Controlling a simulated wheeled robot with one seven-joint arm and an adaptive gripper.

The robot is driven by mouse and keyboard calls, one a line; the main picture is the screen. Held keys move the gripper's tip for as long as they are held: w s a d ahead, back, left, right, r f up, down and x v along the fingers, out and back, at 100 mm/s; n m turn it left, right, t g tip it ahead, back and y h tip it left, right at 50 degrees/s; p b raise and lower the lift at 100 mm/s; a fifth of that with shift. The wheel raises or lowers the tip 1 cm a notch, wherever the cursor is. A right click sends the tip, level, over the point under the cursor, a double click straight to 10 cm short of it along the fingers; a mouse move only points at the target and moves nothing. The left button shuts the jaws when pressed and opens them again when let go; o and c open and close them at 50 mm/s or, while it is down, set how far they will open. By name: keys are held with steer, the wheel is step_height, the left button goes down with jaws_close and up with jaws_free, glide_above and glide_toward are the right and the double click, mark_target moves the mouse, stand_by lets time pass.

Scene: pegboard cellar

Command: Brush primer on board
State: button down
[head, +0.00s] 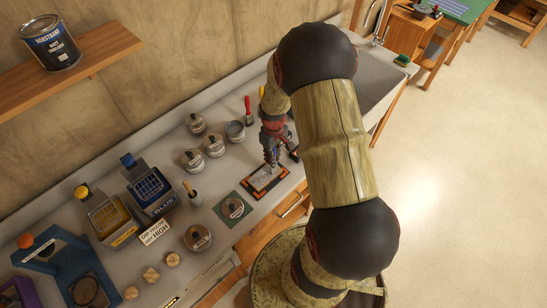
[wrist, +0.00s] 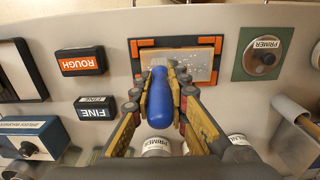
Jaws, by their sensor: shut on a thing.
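The board (wrist: 203,64) lies flat in a black frame with orange corners (wrist: 138,48). Its surface looks grey-tan with paler patches toward the right; it also shows in the head view (head: 264,178). My gripper (wrist: 160,92) is shut on a blue-handled brush (wrist: 160,103), over the near side of the board. The bristles are hidden behind the handle and fingers, so I cannot tell whether they touch the board. A round tin labelled PRIMER (wrist: 262,57) sits on a green square mat (wrist: 242,71) right of the board.
Sanding blocks marked ROUGH (wrist: 81,62) and FINE (wrist: 96,108) lie left of the board in the wrist view. In the head view, several small tins (head: 214,145) stand behind the board, and yellow (head: 107,217) and blue (head: 150,187) paint trays stand to the left.

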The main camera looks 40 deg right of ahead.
steer(key=shift+a, duration=0.1)
steer(key=d, duration=0.4)
steer(key=shift+f+b, duration=0.15)
steer(key=shift+b, duration=0.2)
stand_by(2.1)
steer(key=shift+r, duration=0.3)
steer(key=shift+a, duration=0.2)
steer(key=shift+f, duration=0.25)
stand_by(0.5)
steer(key=shift+a, duration=0.15)
